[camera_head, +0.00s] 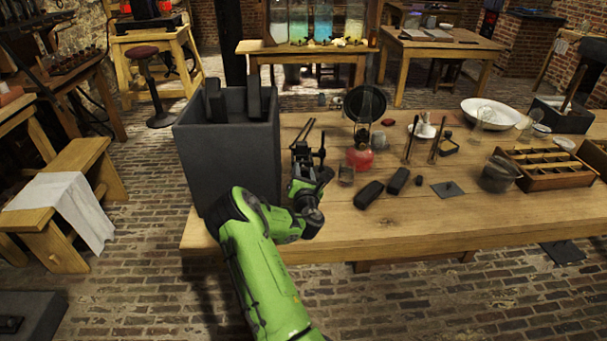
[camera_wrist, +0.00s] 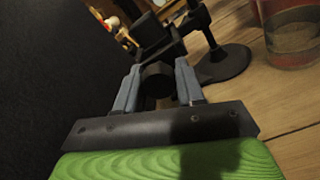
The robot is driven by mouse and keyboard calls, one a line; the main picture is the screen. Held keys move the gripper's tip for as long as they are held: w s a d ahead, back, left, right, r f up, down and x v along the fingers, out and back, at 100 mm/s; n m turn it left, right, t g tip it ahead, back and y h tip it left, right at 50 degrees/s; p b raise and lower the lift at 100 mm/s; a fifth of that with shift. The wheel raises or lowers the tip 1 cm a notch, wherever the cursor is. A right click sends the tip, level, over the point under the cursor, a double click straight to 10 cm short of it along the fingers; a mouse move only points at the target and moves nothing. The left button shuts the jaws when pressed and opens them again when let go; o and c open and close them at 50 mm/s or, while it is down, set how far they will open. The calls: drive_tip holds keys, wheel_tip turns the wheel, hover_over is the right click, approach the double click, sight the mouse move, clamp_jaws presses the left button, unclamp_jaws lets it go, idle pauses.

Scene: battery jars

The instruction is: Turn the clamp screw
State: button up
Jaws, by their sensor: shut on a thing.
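The clamp screw's dark round knob (camera_wrist: 157,80) sits between the two grey fingers of my gripper (camera_wrist: 158,72) in the wrist view. The fingers are shut on it from both sides. The black clamp (camera_wrist: 152,32) shows just beyond the knob. In the head view the black clamp (camera_head: 303,155) stands on the wooden table, right of the big dark box. My gripper (camera_head: 309,180) is at its near side, reached by my green arm. The screw itself is too small and covered to make out in the head view.
The tall dark box (camera_head: 225,150) stands close on the left. A red burner (camera_head: 360,157), a small glass (camera_head: 346,175) and black blocks (camera_head: 368,194) lie to the right. A round-based black stand (camera_wrist: 224,64) is close by in the wrist view.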

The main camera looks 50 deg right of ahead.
drive_tip(key=m, duration=0.5)
drive_tip(key=shift+f, duration=0.1)
drive_tip(key=shift+a, duration=0.1)
idle(0.4)
drive_tip(key=o, duration=1)
drive_tip(key=shift+w, duration=0.1)
drive_tip(key=shift+b, duration=0.3)
